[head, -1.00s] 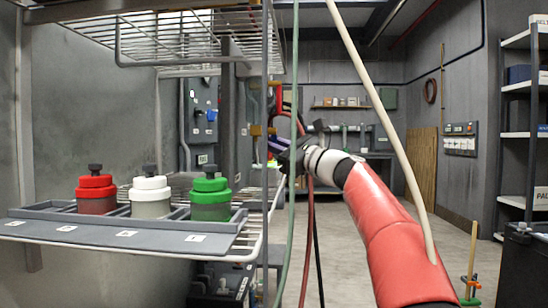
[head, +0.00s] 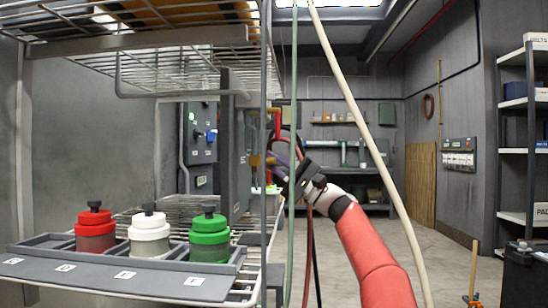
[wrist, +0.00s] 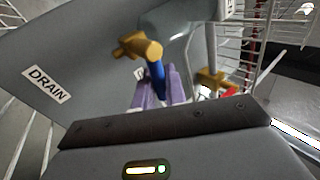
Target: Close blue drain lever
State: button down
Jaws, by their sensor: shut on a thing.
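In the wrist view, the blue drain lever (wrist: 157,72) hangs below a brass valve (wrist: 138,47) on a grey vessel. A white DRAIN label (wrist: 47,84) is to its left. The purple fingers of my gripper (wrist: 162,88) are shut on the lever's lower part and hide its end. In the head view, my gripper (head: 279,160) is beyond the wire rack, right of the brass fittings (head: 257,160). The lever cannot be made out there.
A second brass valve (wrist: 208,79) with a red handle (wrist: 230,92) is close by on the right. A green hose (head: 294,90) and a cream hose (head: 365,130) hang before my arm. Red, white and green jars (head: 150,233) stand on the rack. Open floor lies to the right.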

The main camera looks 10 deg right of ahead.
jog(key=shift+r+n+g+y+p, duration=0.3)
jog(key=shift+n+g+p, duration=0.4)
jog(key=shift+n, duration=0.5)
jog(key=shift+n+g, duration=0.4)
jog(key=shift+g, duration=0.1)
jog(key=c, duration=1.8)
grip_release()
jog(key=b+v, duration=0.2)
jog(key=v, duration=0.6)
